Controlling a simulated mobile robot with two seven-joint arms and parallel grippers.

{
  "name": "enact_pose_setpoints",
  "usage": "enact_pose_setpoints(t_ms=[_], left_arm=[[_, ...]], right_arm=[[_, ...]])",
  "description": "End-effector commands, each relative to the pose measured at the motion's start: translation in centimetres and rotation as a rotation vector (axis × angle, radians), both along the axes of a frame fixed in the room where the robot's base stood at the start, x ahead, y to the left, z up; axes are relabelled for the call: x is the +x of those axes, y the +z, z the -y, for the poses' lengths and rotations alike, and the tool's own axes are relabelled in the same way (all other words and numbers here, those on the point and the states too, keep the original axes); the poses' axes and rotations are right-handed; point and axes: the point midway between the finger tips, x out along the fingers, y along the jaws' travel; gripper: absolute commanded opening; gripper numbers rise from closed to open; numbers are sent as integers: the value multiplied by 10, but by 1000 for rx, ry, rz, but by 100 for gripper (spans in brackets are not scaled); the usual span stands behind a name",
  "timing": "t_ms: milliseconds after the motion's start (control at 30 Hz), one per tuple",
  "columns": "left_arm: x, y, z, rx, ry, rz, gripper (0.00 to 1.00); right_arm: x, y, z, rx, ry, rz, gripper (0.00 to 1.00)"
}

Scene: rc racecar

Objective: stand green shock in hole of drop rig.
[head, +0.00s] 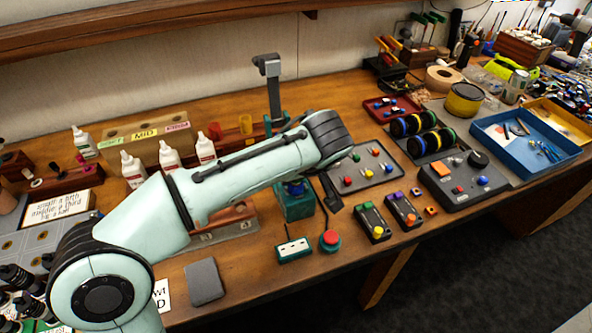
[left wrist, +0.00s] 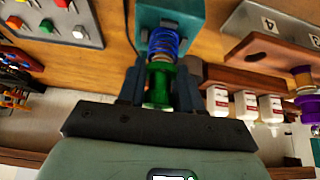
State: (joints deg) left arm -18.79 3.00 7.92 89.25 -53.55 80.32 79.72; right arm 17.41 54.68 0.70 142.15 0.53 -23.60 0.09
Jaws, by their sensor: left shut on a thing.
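The green shock (left wrist: 158,86) has a green body and a blue spring (left wrist: 163,42). My left gripper (left wrist: 160,92) is shut on the green part, with one dark finger on each side. The spring end points at a teal block (left wrist: 182,14), which seems to be the drop rig. In the head view the teal block (head: 296,206) stands on the table under my left forearm, with a bit of the blue spring (head: 293,187) at its top. The hole is hidden, and I cannot tell how deep the shock sits. My right gripper is not in view.
A red button (head: 330,238) and a small teal box (head: 293,250) stand in front of the block. A grey tray of coloured knobs (head: 368,168) is to the right. White bottles (head: 168,158) stand behind left. A dark grey pad (head: 204,281) lies at the front.

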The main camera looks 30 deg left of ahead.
Motion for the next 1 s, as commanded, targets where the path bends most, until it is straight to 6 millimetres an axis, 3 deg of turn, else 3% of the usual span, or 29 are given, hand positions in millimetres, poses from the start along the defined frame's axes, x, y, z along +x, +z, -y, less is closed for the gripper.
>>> enact_pose_setpoints(t_ms=[100,133,200,233,633,1000], left_arm=[[0,0,0,-1,0,-2,4],[0,0,0,-1,0,-2,38],[0,-1,1,-1,0,-2,61],[0,0,0,-1,0,-2,64],[-2,8,4,-2,-2,0,64],[-27,76,35,-3,-5,3,64]], right_arm=[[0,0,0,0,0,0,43],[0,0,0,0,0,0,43],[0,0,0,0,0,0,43],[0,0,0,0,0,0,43],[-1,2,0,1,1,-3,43],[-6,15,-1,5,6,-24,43]])
